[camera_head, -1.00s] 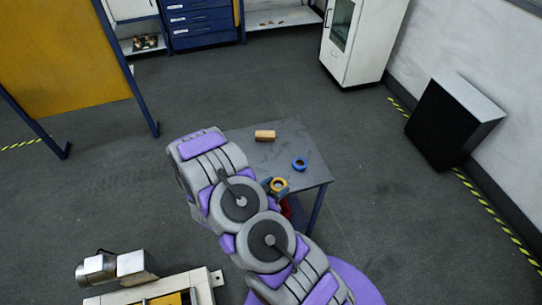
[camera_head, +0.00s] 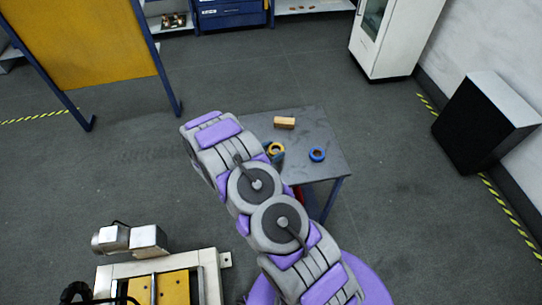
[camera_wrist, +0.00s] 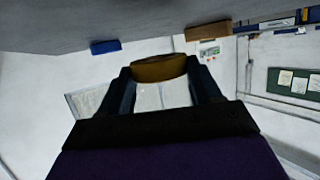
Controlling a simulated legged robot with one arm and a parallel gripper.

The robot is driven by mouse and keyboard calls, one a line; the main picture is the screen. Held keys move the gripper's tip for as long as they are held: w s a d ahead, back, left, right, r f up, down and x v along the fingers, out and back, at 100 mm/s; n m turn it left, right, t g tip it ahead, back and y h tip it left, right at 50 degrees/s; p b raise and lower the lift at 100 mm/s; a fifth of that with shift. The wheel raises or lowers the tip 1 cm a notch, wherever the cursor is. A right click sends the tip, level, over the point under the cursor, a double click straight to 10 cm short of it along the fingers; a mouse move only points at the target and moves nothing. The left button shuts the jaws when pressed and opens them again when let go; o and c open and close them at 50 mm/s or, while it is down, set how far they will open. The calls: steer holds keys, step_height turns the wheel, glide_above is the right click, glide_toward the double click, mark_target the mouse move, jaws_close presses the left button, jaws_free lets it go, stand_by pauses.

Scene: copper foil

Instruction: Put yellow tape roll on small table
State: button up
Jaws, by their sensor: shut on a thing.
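The yellow tape roll (camera_head: 281,150) is held at the end of my arm, over the left part of the small table (camera_head: 320,129) in the head view. My gripper (camera_wrist: 158,78) is shut on the roll, whose amber rim (camera_wrist: 158,69) shows between the fingers in the wrist view. A gap between the roll and the tabletop seems to show there, but its height is hard to judge. My arm hides the table's front left part in the head view.
A blue tape roll (camera_head: 311,157) lies on the table to the right of the yellow roll. A wooden block (camera_head: 284,123) lies farther back. Bare tabletop shows between and around them. A black box-shaped unit (camera_head: 478,130) stands on the floor to the right.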

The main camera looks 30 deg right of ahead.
steer(key=shift+w+a+f, duration=0.25)
steer(key=shift+w+a, duration=0.05)
steer(key=shift+w, duration=0.1)
steer(key=f, duration=0.1)
steer(key=a+f+b, duration=0.1)
steer(key=f, duration=0.1)
steer(key=shift+a, duration=0.1)
steer(key=shift+d, duration=0.5)
steer(key=o, duration=0.8)
steer(key=shift+d+f, duration=0.1)
steer(key=shift+d, duration=0.05)
steer(key=shift+o, duration=1.3)
steer(key=shift+a, duration=0.5)
steer(key=shift+r, duration=0.2)
